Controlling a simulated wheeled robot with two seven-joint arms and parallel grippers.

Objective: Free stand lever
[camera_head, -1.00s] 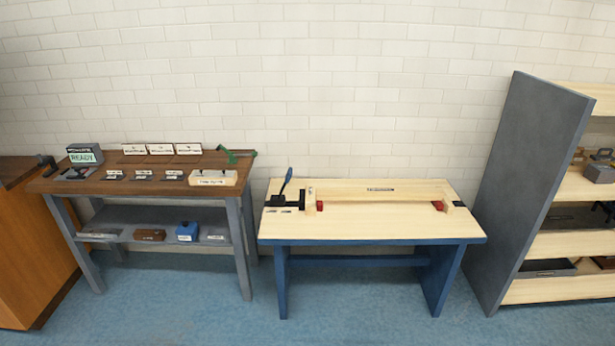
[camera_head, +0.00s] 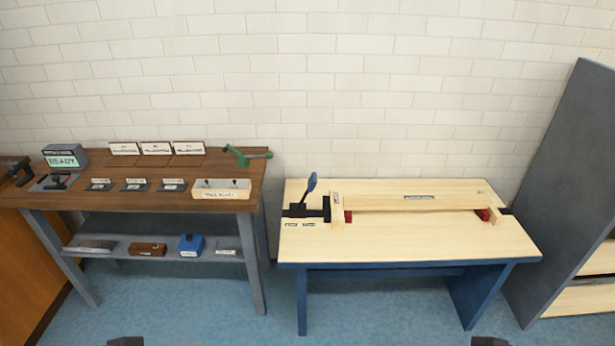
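The likely stand lever is a dark lever with a blue handle (camera_head: 311,184), standing tilted on a black base (camera_head: 303,211) at the left end of the light wooden bench (camera_head: 400,243). A wooden frame piece (camera_head: 416,201) with red pads (camera_head: 482,215) lies along the bench to its right. The dark tip of my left gripper (camera_head: 126,341) shows at the bottom edge, left of the bench. The dark tip of my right gripper (camera_head: 489,341) shows at the bottom edge, right of centre. Both are far from the lever. Their fingers are cut off by the frame.
A brown-topped table (camera_head: 130,200) at left holds a READY box (camera_head: 64,157), small labelled plates, a wooden block (camera_head: 221,189) and a green tool (camera_head: 246,155). Its lower shelf holds a blue box (camera_head: 191,244). A grey shelf unit (camera_head: 560,190) stands at right. Blue floor is clear in front.

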